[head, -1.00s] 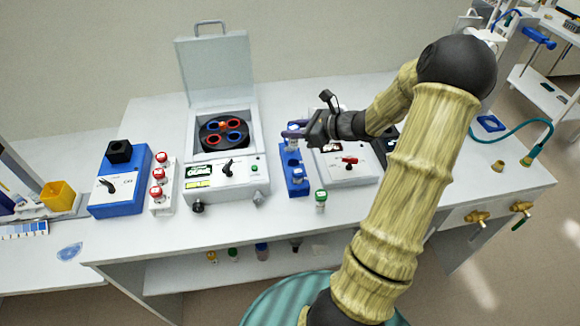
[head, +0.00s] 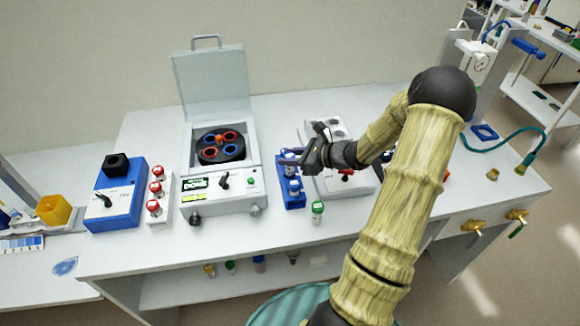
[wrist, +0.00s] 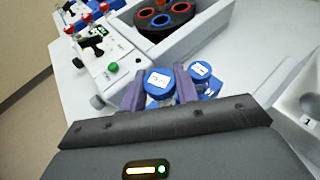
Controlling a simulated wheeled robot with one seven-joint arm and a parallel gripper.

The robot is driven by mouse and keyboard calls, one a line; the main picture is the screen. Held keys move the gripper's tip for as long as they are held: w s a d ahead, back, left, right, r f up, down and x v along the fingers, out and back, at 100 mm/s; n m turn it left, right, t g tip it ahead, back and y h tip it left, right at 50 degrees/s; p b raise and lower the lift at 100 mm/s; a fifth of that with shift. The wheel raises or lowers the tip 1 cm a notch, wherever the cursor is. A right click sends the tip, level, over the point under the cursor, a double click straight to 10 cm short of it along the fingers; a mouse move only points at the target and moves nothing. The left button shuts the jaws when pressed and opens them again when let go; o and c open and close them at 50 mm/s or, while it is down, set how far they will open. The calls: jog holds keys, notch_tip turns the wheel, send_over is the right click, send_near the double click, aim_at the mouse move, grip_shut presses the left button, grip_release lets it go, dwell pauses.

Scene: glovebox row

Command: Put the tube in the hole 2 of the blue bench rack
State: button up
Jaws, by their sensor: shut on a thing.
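My gripper (wrist: 160,88) is shut on a tube (wrist: 158,78) with a blue cap and a white label on top. The blue bench rack (head: 292,204) stands on the bench between the centrifuge and a white device. I cannot tell whether the tube's lower end is in a hole. The hole numbers cannot be read.
A centrifuge (head: 222,192) with its lid open stands left of the rack. A green-capped tube (head: 317,209) stands at the rack's front right. A white device (head: 350,187) stands close on the right.

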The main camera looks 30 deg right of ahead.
jog(key=shift+f, duration=2.05)
jog(key=shift+f, duration=0.2)
jog(key=o, duration=0.7)
jog(key=shift+c, duration=0.2)
jog(key=shift+r, duration=0.1)
jog(key=shift+r+p, duration=0.2)
jog(key=shift+p, duration=0.1)
jog(key=b+v, duration=0.2)
jog(key=v, duration=1)
jog(key=shift+f, duration=0.15)
